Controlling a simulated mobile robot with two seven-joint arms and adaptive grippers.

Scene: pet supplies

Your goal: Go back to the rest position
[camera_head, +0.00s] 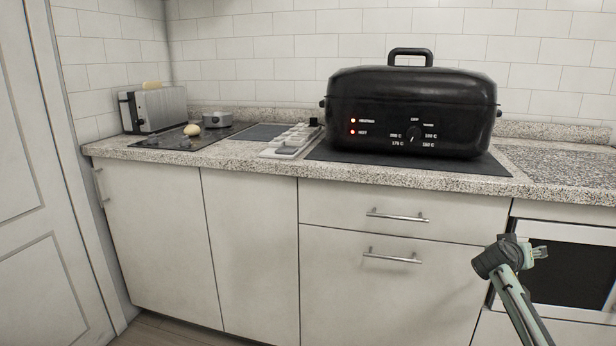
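My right gripper (540,252) shows at the lower right, at the end of my arm that comes up from the bottom edge. It is in front of the cabinet fronts, below the level of the counter top, and near the dark oven door. It is small and seen at an angle, so I cannot tell whether its fingers are open or shut. I see nothing held in it. My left gripper is not in view.
A granite counter (567,165) runs along the wall. On it stand a black roaster oven (410,105) with two lit red lights, a toaster (158,109), a small grey container (217,120) and a pale round item (192,130). Drawer handles (392,257) stick out below.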

